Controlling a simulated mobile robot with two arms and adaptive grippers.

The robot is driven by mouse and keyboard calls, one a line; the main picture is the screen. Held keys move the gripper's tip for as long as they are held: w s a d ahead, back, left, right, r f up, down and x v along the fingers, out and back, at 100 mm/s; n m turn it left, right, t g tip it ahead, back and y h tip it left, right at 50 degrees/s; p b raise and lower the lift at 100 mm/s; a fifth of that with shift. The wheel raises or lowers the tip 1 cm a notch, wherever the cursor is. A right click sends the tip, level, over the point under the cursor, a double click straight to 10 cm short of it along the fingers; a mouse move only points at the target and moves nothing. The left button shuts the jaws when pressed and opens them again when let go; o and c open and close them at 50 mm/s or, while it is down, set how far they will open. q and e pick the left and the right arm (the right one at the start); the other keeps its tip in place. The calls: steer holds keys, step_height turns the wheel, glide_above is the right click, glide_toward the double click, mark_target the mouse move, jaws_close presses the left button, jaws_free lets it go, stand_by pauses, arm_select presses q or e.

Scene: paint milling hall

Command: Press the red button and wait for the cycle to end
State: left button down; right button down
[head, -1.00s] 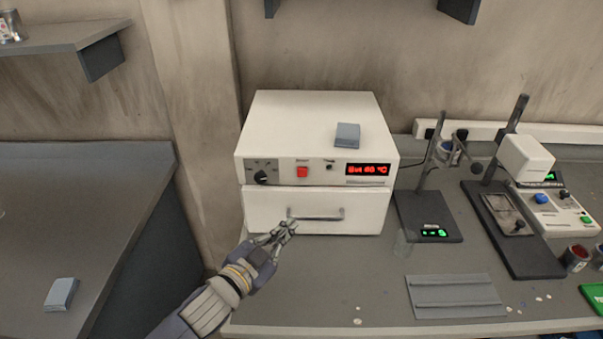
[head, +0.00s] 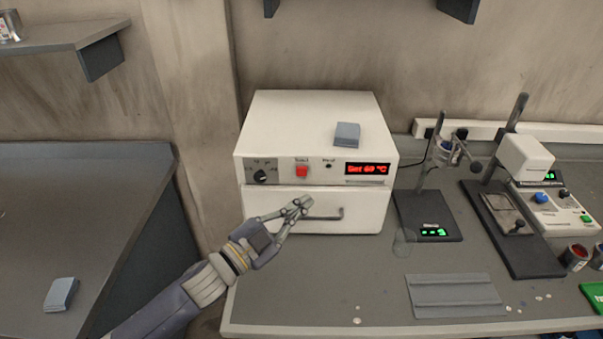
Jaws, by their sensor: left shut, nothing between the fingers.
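The red button (head: 302,171) is on the front panel of a white oven-like box (head: 310,120). A black knob (head: 261,176) is left of it and a lit red display (head: 367,169) reading about "Set 60 °C" is right of it. The drawer (head: 365,208) below is closed, with a grey bar handle (head: 331,215). My left gripper (head: 302,204) is shut and empty, in front of the drawer, just below the red button in the picture. It covers the left part of the handle; whether it touches anything cannot be told. My right gripper is not in view.
A grey block (head: 347,134) lies on top of the box. To the right are a stand with a green readout (head: 434,232), a clear glass (head: 402,242), a grey ribbed plate (head: 456,296) and a white instrument (head: 526,159). The front bench area (head: 300,290) is mostly clear.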

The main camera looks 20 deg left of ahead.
mark_target(302, 171)
arm_select(q)
steer(key=shift+w+a+b, duration=0.15)
steer(key=shift+w+a, duration=0.2)
steer(key=shift+w, duration=0.9)
steer(key=shift+w+a+b, duration=0.2)
steer(key=shift+w+a, duration=0.2)
steer(key=shift+w, duration=0.9)
steer(key=shift+w+a+b, duration=0.15)
steer(key=shift+w+a, duration=0.2)
steer(key=shift+w, duration=0.9)
steer(key=shift+w+a, duration=0.1)
steer(key=shift+w, duration=0.3)
